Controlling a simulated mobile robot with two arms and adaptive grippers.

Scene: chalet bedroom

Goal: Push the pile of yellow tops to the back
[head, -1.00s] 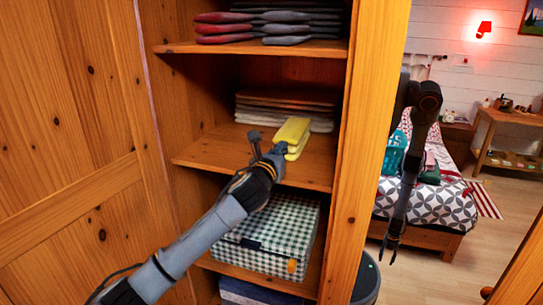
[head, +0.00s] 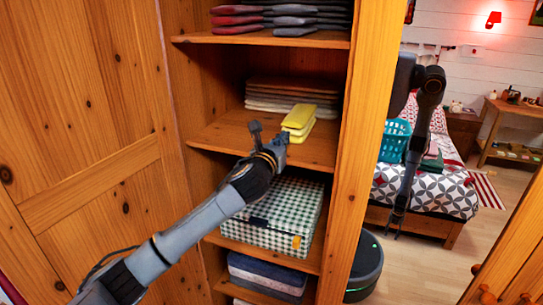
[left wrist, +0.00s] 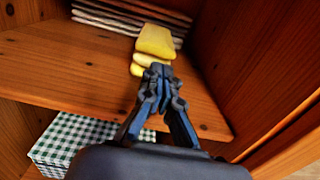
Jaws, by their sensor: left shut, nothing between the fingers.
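The pile of yellow tops (head: 299,120) lies folded on the middle shelf (head: 222,135) of the wooden wardrobe, toward the shelf's right side. It also shows in the left wrist view (left wrist: 155,43), straight ahead of the fingers. My left gripper (head: 277,140) is shut and empty, at the front of the shelf, just before the pile's near end. In the left wrist view the fingertips (left wrist: 158,72) overlap the pile's lower near end; I cannot tell whether they touch it. My right gripper (head: 392,235) hangs down outside the wardrobe, too small to tell its state.
A stack of brown and pale folded cloths (head: 292,95) lies behind the yellow pile. A green checkered box (head: 270,215) fills the shelf below. Dark and red folded clothes (head: 280,18) lie above. The wardrobe's right post (head: 362,110) stands close by. The shelf's left part is clear.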

